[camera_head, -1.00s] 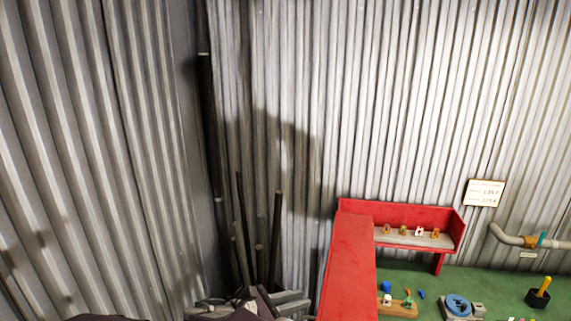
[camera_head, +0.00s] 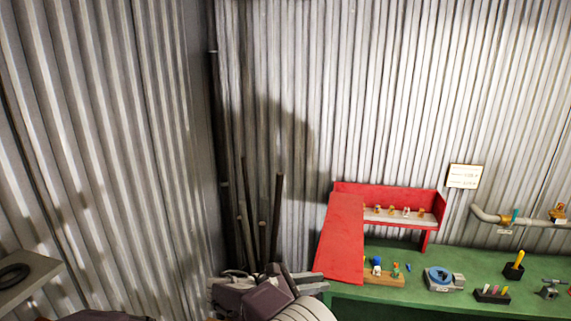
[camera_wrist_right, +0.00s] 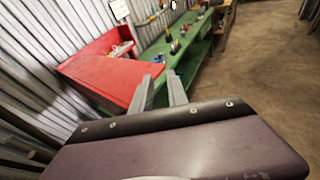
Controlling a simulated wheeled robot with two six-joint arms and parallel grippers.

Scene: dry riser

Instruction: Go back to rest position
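My right gripper (camera_head: 312,282) is at the bottom centre of the head view, in front of the corrugated wall and left of the red shelf's sloping panel. Its two grey fingers also show in the right wrist view (camera_wrist_right: 160,92), pointing toward the red panel and green bench with a gap between them. They hold nothing that I can see. My left gripper is not in view; only a dark edge of my body shows at the bottom left of the head view.
A green bench (camera_head: 395,297) with small parts and a red shelf (camera_head: 342,235) stands at the right. Dark poles (camera_head: 277,212) lean in the corner. A grey surface (camera_head: 30,285) with a black ring (camera_head: 14,276) is at the left. Open floor (camera_wrist_right: 265,75) shows in the wrist view.

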